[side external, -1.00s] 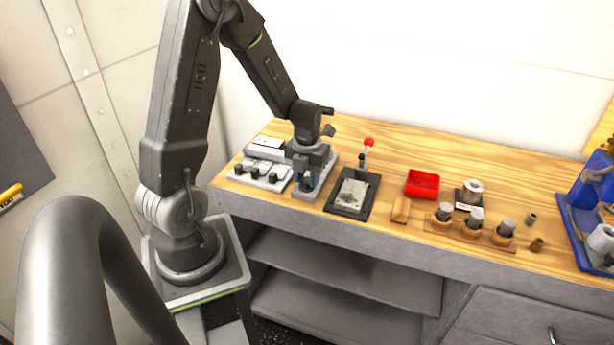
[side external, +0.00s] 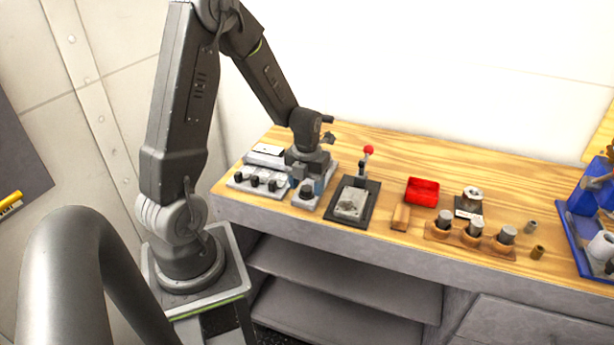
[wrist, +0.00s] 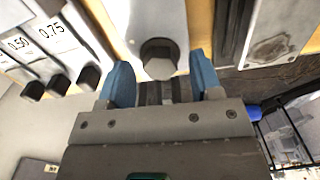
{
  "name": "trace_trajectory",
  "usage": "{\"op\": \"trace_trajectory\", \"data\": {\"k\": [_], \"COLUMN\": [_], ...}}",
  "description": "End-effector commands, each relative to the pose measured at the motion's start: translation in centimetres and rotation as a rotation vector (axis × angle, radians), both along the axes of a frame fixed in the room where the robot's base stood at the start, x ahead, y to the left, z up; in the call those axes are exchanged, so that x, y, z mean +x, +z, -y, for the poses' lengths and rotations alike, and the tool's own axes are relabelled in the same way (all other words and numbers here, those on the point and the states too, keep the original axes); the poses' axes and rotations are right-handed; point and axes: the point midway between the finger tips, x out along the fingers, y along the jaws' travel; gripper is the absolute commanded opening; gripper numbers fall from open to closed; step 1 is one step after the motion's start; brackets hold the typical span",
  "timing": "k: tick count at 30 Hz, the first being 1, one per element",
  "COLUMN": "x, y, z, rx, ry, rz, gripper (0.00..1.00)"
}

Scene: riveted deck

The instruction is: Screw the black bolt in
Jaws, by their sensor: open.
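The black bolt (side external: 306,190) has a dark hex head and sits upright at the front end of a light grey block (side external: 304,202). In the wrist view the bolt head (wrist: 159,58) shows whole, just ahead of and between the blue fingertips, with gaps on both sides. My gripper (side external: 308,180) points down over the block, right behind the bolt in the side view. Its blue fingers (wrist: 159,80) are apart and hold nothing. How deep the bolt sits in the block cannot be told.
A grey plate (side external: 246,184) with several dark knobs and number labels stands close on the left. A dark plate with a red-knobbed lever (side external: 369,150) stands close on the right. A red tray (side external: 422,191) and wooden holders with metal cylinders (side external: 470,238) lie farther right.

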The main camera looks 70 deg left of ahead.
Motion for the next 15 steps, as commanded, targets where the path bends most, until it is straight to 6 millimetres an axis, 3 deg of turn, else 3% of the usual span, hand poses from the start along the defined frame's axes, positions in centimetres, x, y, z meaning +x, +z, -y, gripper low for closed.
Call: {"op": "trace_trajectory", "data": {"k": [5,15], "x": [0.1,0.1], "y": [1.9,9.4], "z": [-0.1,-0.1], "rx": [0.003,0.004], "ry": [0.0,0.0], "rz": [0.005,0.007], "gripper": [0.59,0.59]}}
